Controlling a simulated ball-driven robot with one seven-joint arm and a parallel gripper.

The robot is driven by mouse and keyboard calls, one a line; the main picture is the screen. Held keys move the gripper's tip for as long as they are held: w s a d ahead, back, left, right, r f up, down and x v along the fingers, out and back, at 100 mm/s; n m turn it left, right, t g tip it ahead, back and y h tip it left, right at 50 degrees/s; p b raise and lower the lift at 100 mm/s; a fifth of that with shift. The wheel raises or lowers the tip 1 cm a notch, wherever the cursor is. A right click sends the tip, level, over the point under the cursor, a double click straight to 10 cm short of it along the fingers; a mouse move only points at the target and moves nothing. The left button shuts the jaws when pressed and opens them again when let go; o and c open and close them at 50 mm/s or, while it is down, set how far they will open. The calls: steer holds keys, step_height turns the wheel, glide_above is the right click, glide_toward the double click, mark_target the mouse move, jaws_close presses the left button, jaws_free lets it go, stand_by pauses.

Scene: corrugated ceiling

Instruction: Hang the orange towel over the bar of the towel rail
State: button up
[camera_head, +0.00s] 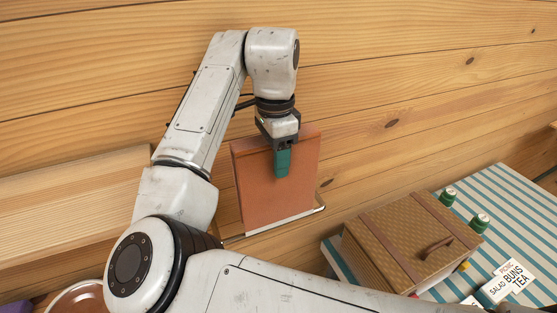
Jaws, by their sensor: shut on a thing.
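The orange towel (255,190) hangs upright in front of the plank wall, with a pale band along its bottom edge. My gripper (282,172), with green fingers, is shut on the towel at its upper middle and points down. The towel rail (321,208) shows as a thin metal piece with a bend at the towel's lower right. Most of its bar is hidden by the towel. I cannot tell whether the towel touches the bar or lies in front of it.
A wooden ledge (70,205) runs along the wall at left. At right, a striped table (515,205) bears a wicker hamper (400,240), green cans (480,223) and a lettered sign (507,283). A reddish-brown round dish (75,300) shows at lower left.

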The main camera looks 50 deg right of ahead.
steer(key=shift+w+d+f+b, duration=0.1)
steer(key=shift+w+f+b, duration=0.05)
steer(key=shift+f+b, duration=2.85)
steer(key=shift+w+f+b, duration=0.1)
steer(key=shift+f+b, duration=1.75)
steer(key=shift+f, duration=2.2)
step_height(320, 180, down, 11)
steer(key=b, duration=0.5)
steer(key=o, duration=1.5)
